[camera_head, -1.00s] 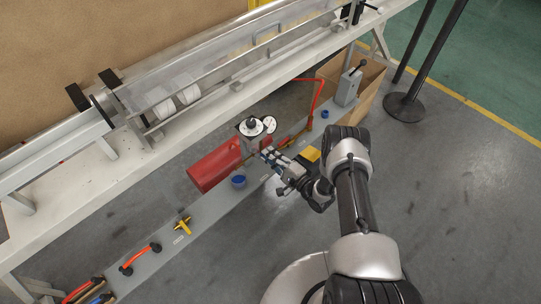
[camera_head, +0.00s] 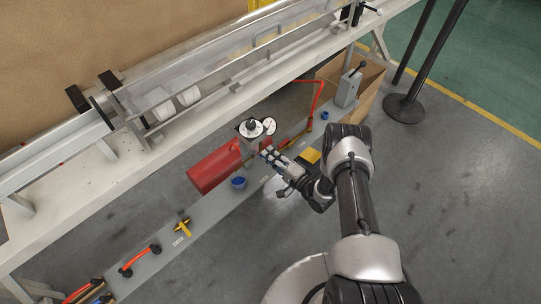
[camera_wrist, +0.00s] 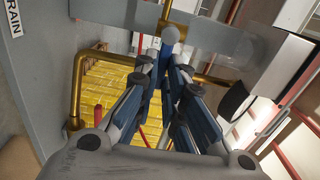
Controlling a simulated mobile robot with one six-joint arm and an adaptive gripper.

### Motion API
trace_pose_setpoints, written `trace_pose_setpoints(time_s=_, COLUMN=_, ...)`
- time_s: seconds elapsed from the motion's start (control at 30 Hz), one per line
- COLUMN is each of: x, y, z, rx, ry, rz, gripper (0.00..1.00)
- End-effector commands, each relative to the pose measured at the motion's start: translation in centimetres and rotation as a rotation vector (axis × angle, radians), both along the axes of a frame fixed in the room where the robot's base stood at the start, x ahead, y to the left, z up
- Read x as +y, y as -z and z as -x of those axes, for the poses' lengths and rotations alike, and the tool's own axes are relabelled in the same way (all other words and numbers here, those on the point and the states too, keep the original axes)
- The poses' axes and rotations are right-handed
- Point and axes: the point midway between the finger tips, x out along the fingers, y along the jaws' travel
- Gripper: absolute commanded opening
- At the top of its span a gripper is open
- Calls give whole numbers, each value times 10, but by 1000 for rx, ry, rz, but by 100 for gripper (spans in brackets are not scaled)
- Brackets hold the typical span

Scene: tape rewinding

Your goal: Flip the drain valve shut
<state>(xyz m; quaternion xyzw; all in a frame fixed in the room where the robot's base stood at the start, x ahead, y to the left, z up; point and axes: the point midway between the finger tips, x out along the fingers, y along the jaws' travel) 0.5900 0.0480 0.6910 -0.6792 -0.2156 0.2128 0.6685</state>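Brass pipework (camera_wrist: 78,75) runs beside the panel and across behind my fingers. I cannot pick out the drain valve's handle for sure. My gripper (camera_wrist: 165,58) points up the middle of the wrist view, its blue-and-grey fingers converging close together. In the head view, my gripper (camera_head: 268,156) is beside the grey rail, near the white-topped gauge (camera_head: 250,128).
A red cylinder (camera_head: 214,167) lies just left of my gripper. A blue cup (camera_head: 238,182), a yellow-handled valve (camera_head: 182,227) and an orange handle (camera_head: 139,260) sit along the grey rail (camera_head: 205,205). The white bench (camera_head: 75,185) stands behind.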

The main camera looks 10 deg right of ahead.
Motion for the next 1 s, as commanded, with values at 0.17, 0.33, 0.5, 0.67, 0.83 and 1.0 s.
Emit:
trace_pose_setpoints(time_s=0.17, x=0, y=0, z=0, rx=-1, ry=0, rz=-1, gripper=22)
trace_pose_setpoints(time_s=0.33, x=0, y=0, z=0, rx=-1, ry=0, rz=-1, gripper=30)
trace_pose_setpoints(time_s=0.5, x=0, y=0, z=0, rx=-1, ry=0, rz=-1, gripper=30)
trace_pose_setpoints(time_s=0.67, x=-3, y=0, z=3, rx=1, ry=1, rz=-1, gripper=30)
trace_pose_setpoints(time_s=0.83, x=-19, y=0, z=23, rx=2, ry=6, rz=-2, gripper=30)
trace_pose_setpoints(time_s=1.0, x=-41, y=0, z=54, rx=3, ry=7, rz=-1, gripper=30)
